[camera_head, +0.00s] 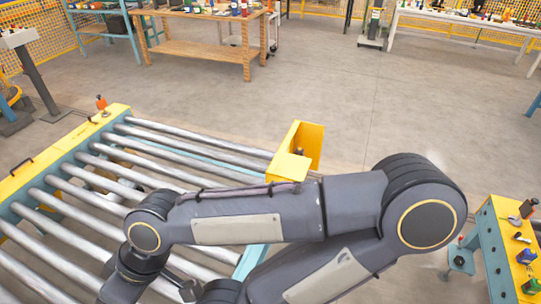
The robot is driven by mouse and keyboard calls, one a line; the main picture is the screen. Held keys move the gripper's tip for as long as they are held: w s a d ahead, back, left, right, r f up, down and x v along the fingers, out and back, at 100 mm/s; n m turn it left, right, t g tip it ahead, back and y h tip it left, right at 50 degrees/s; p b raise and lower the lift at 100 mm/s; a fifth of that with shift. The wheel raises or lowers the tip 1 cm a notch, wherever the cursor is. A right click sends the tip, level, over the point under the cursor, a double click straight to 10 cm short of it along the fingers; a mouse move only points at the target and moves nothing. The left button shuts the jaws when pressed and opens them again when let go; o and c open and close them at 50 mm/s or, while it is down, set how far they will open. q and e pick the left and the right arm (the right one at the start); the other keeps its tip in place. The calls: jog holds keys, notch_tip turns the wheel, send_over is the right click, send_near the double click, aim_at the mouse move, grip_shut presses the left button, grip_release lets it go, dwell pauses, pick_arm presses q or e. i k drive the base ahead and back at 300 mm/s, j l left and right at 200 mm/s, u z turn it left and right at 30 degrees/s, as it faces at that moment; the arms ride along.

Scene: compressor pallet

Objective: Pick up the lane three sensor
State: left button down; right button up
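I cannot single out the lane three sensor in this view. A small orange and dark device (101,104) stands on the yellow side rail of the roller conveyor (175,158), at its far left corner. I cannot tell if it is a sensor. One of my arms (250,215) crosses the picture in front of the conveyor. Its elbow is at the right, and its wrist bends down at the lower left. The arm hides part of the near rollers. Neither gripper shows in the picture.
A yellow bracket (305,142) stands at the conveyor's right end. A yellow-topped bench (502,235) with several small parts is at the lower right. A wooden workbench (200,45) and a white table (460,22) stand at the back. The grey floor between is clear.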

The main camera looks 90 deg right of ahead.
aim_at(300, 153)
jog(key=z, duration=3.15)
jog(key=i+l+u, duration=0.2)
jog(key=i+l, duration=0.15)
jog(key=i, duration=0.2)
jog(key=i+l+u, duration=0.2)
jog(key=i+l, duration=0.25)
jog(key=i+u, duration=0.15)
jog(key=i, duration=0.4)
jog(key=i+l+u, duration=0.2)
jog(key=i, duration=0.35)
